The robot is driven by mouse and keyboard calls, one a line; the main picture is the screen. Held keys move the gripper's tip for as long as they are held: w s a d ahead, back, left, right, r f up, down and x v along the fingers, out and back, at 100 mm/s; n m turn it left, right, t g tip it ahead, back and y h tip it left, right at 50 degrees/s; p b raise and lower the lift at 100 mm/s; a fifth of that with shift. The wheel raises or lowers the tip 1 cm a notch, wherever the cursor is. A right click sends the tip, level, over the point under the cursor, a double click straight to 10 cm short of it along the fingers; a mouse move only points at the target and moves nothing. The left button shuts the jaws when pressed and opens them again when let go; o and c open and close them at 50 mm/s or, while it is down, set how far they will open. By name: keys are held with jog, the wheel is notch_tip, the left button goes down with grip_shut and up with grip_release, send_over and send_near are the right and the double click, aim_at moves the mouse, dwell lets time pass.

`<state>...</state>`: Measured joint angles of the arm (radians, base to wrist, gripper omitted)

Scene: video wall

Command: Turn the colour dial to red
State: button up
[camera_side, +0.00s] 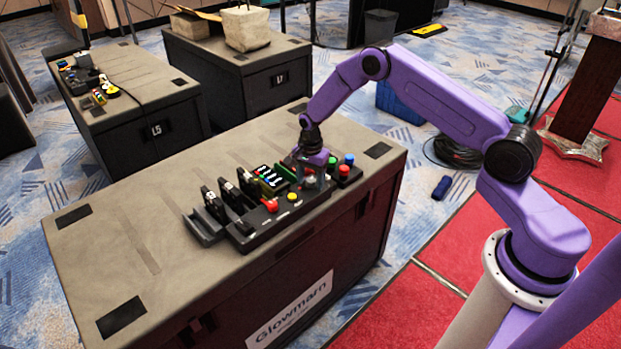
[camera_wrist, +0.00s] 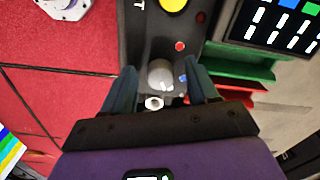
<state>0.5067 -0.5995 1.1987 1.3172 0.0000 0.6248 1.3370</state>
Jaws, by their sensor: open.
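The colour dial is a round grey knob (camera_wrist: 160,73) on the dark control panel (camera_wrist: 137,40). A red dot (camera_wrist: 180,46) lies above right of the knob and a blue dot (camera_wrist: 183,78) at its right. I cannot tell for sure which way the knob points. My gripper (camera_wrist: 162,71) is open, with one teal finger on each side of the knob. Gaps show between fingers and knob, so I see no grip. In the side view my gripper (camera_side: 313,178) is low over the panel (camera_side: 250,228) and partly hides the dial area.
A yellow button (camera_wrist: 173,4) sits above the dial in the wrist view, with a lit display (camera_wrist: 275,24) and green tray (camera_wrist: 240,66) to the right. In the side view, red (camera_side: 270,206) and blue (camera_side: 349,158) buttons flank my gripper. The case top (camera_side: 130,235) is clear at left.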

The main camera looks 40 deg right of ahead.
jog(key=c, duration=1)
jog(key=shift+c, duration=0.2)
jog(key=shift+n, duration=0.3)
jog(key=n, duration=0.5)
jog(key=shift+n, duration=0.3)
jog(key=n, duration=0.5)
jog(key=shift+s+d, duration=0.1)
jog(key=n, duration=0.6)
jog(key=shift+n, duration=0.4)
jog(key=n, duration=0.5)
jog(key=shift+d+n, duration=0.15)
jog(key=shift+n, duration=0.15)
